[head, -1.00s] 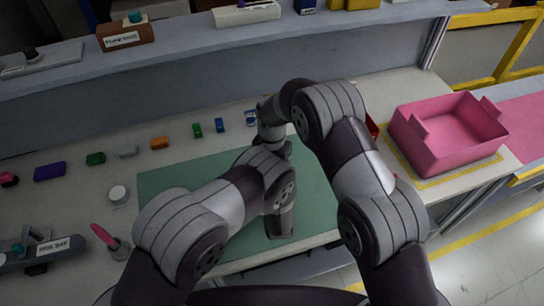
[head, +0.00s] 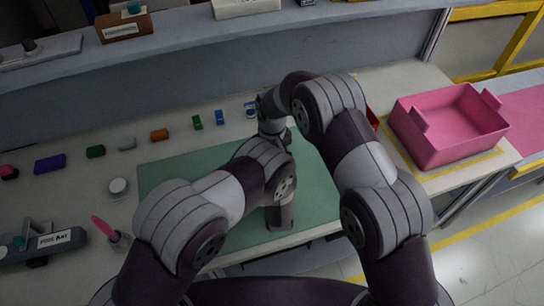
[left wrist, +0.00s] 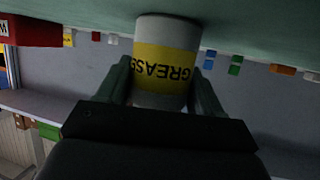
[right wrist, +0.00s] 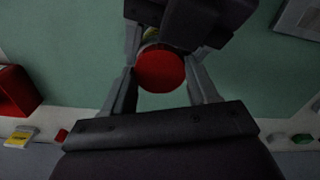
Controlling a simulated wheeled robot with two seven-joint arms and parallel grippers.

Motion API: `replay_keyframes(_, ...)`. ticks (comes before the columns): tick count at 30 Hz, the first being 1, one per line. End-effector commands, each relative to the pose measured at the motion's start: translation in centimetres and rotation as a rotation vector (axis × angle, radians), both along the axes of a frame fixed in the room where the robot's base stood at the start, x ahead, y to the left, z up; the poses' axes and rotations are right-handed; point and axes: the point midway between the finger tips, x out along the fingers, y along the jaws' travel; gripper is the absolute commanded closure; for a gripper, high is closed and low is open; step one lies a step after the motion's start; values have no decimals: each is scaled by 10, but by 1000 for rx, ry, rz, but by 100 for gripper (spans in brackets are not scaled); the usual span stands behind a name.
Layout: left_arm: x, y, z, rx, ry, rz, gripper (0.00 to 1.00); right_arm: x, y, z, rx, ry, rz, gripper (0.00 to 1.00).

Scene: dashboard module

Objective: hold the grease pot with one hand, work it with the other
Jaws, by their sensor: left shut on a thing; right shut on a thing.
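The grease pot (left wrist: 165,68) is a white cylinder with a yellow band lettered GREASE, upside down in the left wrist view. My left gripper (left wrist: 162,88) is shut around its side. Its base is close to the green mat (left wrist: 265,28); I cannot tell whether they touch. In the right wrist view, the red round top (right wrist: 160,69) of the pot lies between the fingers of my right gripper (right wrist: 162,72), which is shut on it from above. A sliver of yellow band shows beyond it. In the head view my arms hide the pot.
A pink bin (head: 450,130) stands at the right of the bench. Small coloured blocks line the back, such as an orange one (head: 159,135). A pink-handled tool (head: 104,227) and a white round item (head: 118,186) are at left. The mat's left part is clear.

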Motion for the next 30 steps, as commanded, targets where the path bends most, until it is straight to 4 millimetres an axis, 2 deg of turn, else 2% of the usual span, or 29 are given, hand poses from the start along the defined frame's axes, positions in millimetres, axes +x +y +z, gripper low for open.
replay_keyframes(3, 0, 0, -1, 1, 2, 0, 100, 0, 0, 0, -1, 1, 76, 78)
replay_keyframes(10, 0, 0, -1, 1, 2, 0, 100, 0, 0, 0, -1, 1, 78, 78)
replay_keyframes(11, 0, 0, -1, 1, 2, 0, 100, 0, 0, 0, 0, 1, 77, 35)
replay_keyframes(12, 0, 0, -1, 1, 2, 0, 100, 0, 0, 0, -1, 1, 77, 22)
replay_keyframes(13, 0, 0, -1, 1, 2, 0, 100, 0, 0, 0, -1, 1, 77, 16)
replay_keyframes(21, 0, 0, -1, 1, 1, 0, 100, 0, 0, 3, 0, 0, 76, 16)
replay_keyframes(29, 0, 0, -1, 1, 2, 0, 100, 0, 0, 42, 0, -1, 75, 16)
replay_keyframes(30, 0, 0, -1, 1, 2, 0, 100, 0, 0, 45, 0, -1, 75, 20)
